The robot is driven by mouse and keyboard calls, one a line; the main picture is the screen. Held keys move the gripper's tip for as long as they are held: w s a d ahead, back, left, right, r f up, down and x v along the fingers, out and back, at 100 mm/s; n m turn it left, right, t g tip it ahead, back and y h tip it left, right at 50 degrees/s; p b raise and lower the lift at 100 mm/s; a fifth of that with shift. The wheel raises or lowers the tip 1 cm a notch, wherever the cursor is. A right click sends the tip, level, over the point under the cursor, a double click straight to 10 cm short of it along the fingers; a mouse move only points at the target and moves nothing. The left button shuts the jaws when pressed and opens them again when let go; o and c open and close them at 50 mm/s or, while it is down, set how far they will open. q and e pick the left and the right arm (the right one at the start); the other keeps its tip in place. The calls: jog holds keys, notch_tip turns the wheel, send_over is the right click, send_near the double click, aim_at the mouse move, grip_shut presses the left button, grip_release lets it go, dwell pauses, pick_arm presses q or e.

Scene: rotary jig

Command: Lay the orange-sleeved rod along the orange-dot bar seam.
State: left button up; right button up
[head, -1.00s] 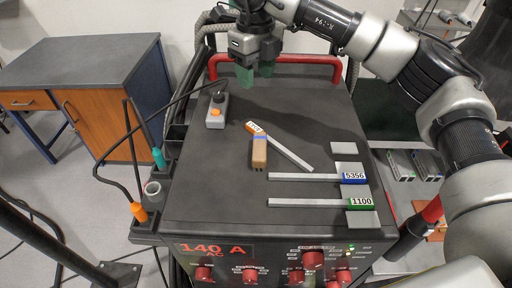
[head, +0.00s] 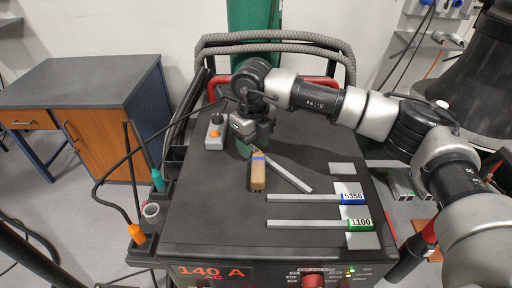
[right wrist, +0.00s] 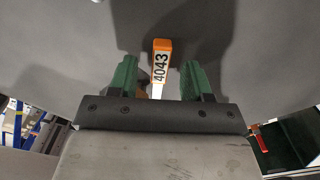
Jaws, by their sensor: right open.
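The orange-sleeved rod (head: 290,173) lies slantwise on the dark top of the machine. In the right wrist view its sleeve (right wrist: 161,62), marked 4043, sits between the two green fingertips. My right gripper (head: 250,146) is open over the sleeve end, with a finger on each side; in the head view the gripper hides most of that sleeve. I cannot make out an orange dot or its bar seam. Pale grey plates (head: 342,169) lie at the right of the top. My left gripper is not in view.
A blue-sleeved rod (head: 302,198) and a green-sleeved rod (head: 302,224) lie level at the right. A brown block with a blue band (head: 258,178) stands close beside the orange-sleeved rod. A grey box with an orange button (head: 214,133) is left of the gripper. The left front top is clear.

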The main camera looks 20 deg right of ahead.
jog(key=shift+f, duration=0.55)
grip_shut()
jog(key=shift+r, duration=0.1)
